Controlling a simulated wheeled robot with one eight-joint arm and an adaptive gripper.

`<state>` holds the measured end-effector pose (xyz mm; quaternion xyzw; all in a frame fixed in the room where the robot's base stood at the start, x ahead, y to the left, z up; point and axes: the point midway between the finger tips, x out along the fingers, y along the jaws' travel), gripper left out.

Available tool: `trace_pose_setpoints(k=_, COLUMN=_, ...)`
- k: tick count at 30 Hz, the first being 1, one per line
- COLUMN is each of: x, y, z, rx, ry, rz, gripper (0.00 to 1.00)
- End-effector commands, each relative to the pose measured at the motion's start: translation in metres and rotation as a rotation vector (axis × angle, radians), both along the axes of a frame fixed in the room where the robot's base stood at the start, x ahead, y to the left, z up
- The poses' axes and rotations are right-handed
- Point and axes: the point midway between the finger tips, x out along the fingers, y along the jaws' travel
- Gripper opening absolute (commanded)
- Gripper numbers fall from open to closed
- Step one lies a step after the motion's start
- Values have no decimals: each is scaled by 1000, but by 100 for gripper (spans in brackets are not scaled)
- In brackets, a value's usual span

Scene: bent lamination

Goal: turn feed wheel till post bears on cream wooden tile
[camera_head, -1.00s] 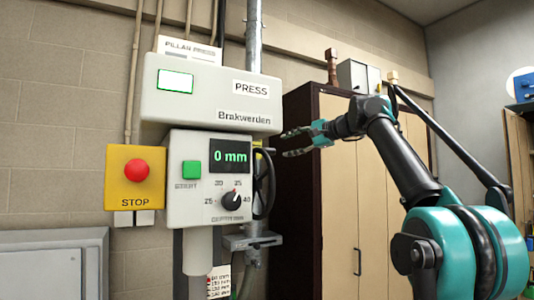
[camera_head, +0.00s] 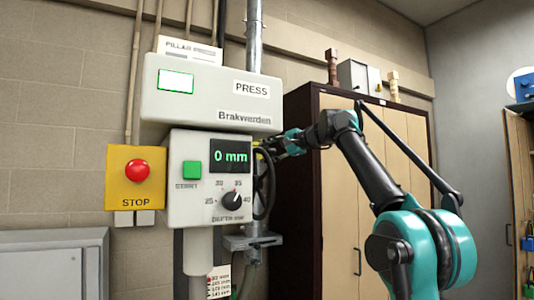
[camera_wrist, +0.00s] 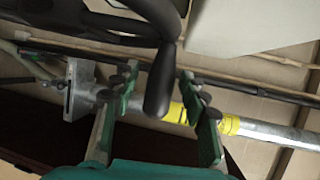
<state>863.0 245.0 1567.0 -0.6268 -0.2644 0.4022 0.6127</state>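The black feed wheel (camera_head: 270,185) is on the right side of the grey press, seen nearly edge-on. In the wrist view, its dark rim (camera_wrist: 75,30) and a black handle (camera_wrist: 160,80) show close up. My gripper (camera_head: 268,146) is beside the top of the wheel. In the wrist view, my gripper (camera_wrist: 160,78) is open, with green fingers on either side of the handle and gaps between. I cannot tell how deep the handle sits between them. The press display (camera_head: 231,156) reads 0 mm. The cream wooden tile and where the post bears are not visible.
A yellow STOP box (camera_head: 135,177) with a red button is left of the press. A dark-sided cabinet (camera_head: 300,220) stands close on the right. A metal bracket (camera_head: 252,241) sits below the wheel. A pole with yellow bands (camera_wrist: 230,125) runs behind my fingers.

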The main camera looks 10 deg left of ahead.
Motion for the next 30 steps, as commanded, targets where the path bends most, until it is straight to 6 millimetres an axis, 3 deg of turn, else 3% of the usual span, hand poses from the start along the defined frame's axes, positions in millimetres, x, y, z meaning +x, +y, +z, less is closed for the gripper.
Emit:
trace_pose_setpoints(k=2, x=0, y=0, z=0, rx=0, ry=0, rz=0, gripper=34)
trace_pose_setpoints(k=10, x=0, y=0, z=0, rx=0, ry=0, rz=0, gripper=1)
trace_pose_setpoints(k=30, x=-9, y=-6, z=0, rx=43, ry=-63, rz=-1, gripper=0)
